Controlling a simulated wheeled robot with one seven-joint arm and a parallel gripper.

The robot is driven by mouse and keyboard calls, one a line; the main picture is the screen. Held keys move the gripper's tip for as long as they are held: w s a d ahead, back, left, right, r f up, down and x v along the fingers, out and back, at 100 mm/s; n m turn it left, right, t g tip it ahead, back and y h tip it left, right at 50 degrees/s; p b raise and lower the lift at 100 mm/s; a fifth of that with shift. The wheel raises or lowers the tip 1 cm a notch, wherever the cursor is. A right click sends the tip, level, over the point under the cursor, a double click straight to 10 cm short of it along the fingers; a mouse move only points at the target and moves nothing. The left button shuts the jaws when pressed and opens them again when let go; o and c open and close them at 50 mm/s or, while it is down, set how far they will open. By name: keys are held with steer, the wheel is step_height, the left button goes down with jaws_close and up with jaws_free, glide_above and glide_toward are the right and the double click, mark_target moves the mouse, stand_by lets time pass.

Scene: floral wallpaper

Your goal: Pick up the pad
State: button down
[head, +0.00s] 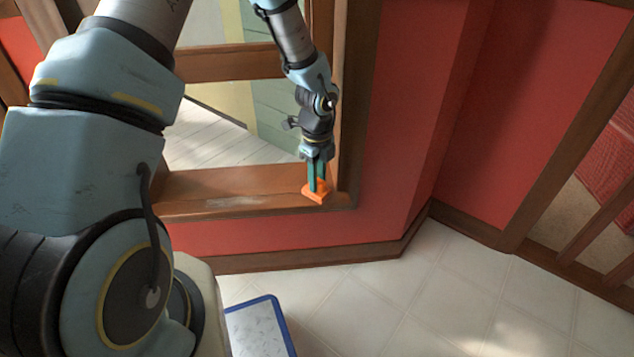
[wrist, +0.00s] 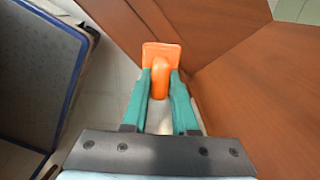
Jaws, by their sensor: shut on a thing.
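The pad is a small orange piece (head: 318,191) with a flat plate and a raised handle, at the right end of the wooden window sill in the head view. It also shows in the wrist view (wrist: 161,56), between the fingertips. My gripper (head: 317,182) has teal fingers pointing down and is shut on the pad's handle. In the wrist view my gripper (wrist: 161,82) has one finger on each side of the handle. I cannot tell whether the pad touches the sill.
The wooden sill (head: 232,186) runs left of the pad, with the window frame rising beside it. A red wall (head: 400,120) is to the right. A blue-rimmed tray-like object (head: 273,301) is below; its blue rim also shows in the wrist view (wrist: 82,70). Pale tiled floor (head: 420,300) is open at right.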

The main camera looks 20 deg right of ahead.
steer(key=r, duration=0.1)
steer(key=a+r+p, duration=0.1)
steer(key=shift+s+r, duration=0.25)
steer(key=shift+r, duration=0.1)
steer(key=s+a, duration=0.4)
steer(key=a, duration=0.3)
steer(key=s+a, duration=0.4)
steer(key=a, duration=0.3)
steer(key=shift+a, duration=0.4)
steer(key=shift+s, duration=0.1)
steer(key=c, duration=1.2)
jaws_free()
jaws_close()
